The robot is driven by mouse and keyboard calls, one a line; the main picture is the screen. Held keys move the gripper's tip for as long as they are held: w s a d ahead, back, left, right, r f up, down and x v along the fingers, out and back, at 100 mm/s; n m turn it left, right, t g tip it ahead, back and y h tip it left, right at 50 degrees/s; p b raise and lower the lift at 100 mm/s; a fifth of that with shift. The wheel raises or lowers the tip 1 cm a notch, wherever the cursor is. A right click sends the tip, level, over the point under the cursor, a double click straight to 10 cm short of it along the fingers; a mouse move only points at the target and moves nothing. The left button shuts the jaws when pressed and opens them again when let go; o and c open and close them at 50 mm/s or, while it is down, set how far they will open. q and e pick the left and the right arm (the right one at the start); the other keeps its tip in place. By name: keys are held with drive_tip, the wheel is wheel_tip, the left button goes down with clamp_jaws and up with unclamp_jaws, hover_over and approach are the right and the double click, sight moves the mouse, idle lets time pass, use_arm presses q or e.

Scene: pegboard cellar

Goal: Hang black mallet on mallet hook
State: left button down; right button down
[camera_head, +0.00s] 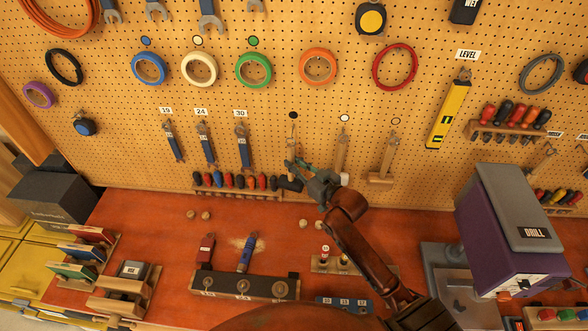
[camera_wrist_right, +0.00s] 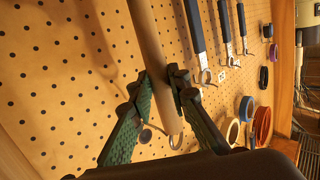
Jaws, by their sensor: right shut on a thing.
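The black mallet is upright with its black head (camera_head: 290,184) down and its wooden handle up, close in front of the pegboard. The right wrist view shows the pale wooden handle (camera_wrist_right: 148,35) between my green fingers (camera_wrist_right: 162,92); the head is out of that view. The hook place under the black dot (camera_head: 293,115) is just above the handle's top. I cannot tell whether the handle touches the hook. My left gripper is not in view.
A white-headed mallet (camera_head: 342,160) and a wooden mallet (camera_head: 383,165) hang to the right. Blue-handled wrenches (camera_head: 242,148) hang to the left. A screwdriver rack (camera_head: 235,193) is low on the board. The orange bench (camera_head: 150,215) holds a drill press (camera_head: 515,235) at right.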

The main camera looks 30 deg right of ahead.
drive_tip(key=w+d, duration=0.1)
drive_tip(key=w+b, duration=0.1)
drive_tip(key=w, duration=0.1)
drive_tip(key=w+d+f, duration=0.1)
drive_tip(key=shift+w+d, duration=0.15)
drive_tip(key=shift+d, duration=0.15)
idle(0.5)
drive_tip(key=shift+b, duration=0.3)
drive_tip(key=c, duration=1.7)
unclamp_jaws()
drive_tip(key=shift+c, duration=0.2)
drive_tip(key=shift+f, duration=0.15)
drive_tip(key=v, duration=1.2)
